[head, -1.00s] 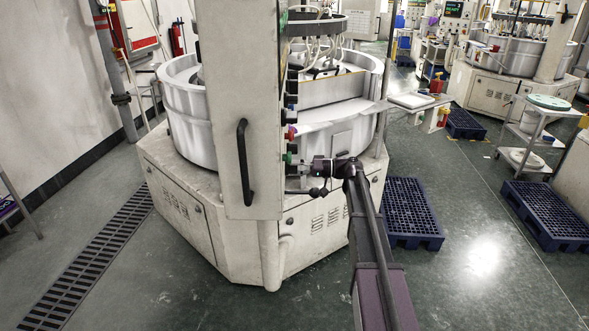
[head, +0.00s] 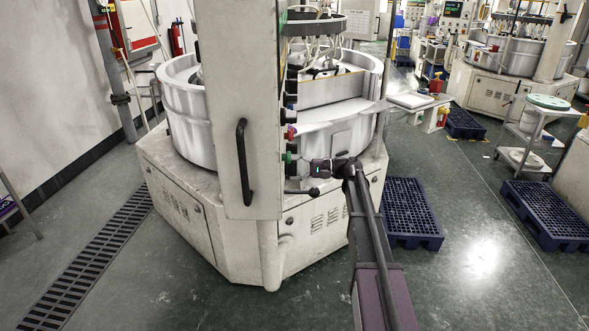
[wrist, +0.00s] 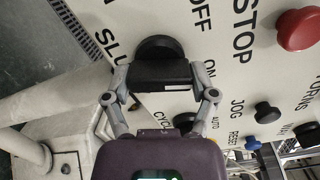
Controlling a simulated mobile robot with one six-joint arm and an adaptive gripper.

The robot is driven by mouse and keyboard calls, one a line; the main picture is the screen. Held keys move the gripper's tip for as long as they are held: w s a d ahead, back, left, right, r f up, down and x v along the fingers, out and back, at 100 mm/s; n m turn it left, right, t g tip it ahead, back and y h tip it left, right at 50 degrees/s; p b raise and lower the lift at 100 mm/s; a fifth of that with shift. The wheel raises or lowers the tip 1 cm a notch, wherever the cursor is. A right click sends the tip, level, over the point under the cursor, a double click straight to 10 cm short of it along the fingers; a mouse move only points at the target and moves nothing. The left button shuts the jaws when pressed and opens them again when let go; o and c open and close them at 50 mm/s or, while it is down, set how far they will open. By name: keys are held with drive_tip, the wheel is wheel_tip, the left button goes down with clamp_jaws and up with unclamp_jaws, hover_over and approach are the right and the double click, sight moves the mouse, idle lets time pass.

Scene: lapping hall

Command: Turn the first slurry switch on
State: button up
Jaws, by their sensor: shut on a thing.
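The slurry switch (wrist: 158,47) is a black rotary knob with a raised grip bar, on a cream panel (wrist: 232,90) lettered "SLU…", partly hidden. "OFF" and "ON" are printed to its right in the wrist view. My gripper (wrist: 160,88) is shut on the knob's bar, one grey finger at each end. The bar lies nearly level across the wrist picture; I cannot tell which mark it points to. In the head view my gripper (head: 303,167) reaches the panel's right side from the right, just below a green control (head: 288,157). The switch is hard to make out there.
A red stop button (wrist: 298,29), a dark knob (wrist: 186,120), a blue button (wrist: 252,143) and other dark controls sit close by. A black ball-ended lever (head: 313,192) is just below my gripper.

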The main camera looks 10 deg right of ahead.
drive_tip(key=shift+m, duration=1.3)
drive_tip(key=o, duration=1)
drive_tip(key=shift+a, duration=0.1)
drive_tip(key=shift+v, duration=6.05)
drive_tip(key=shift+a+f, duration=0.1)
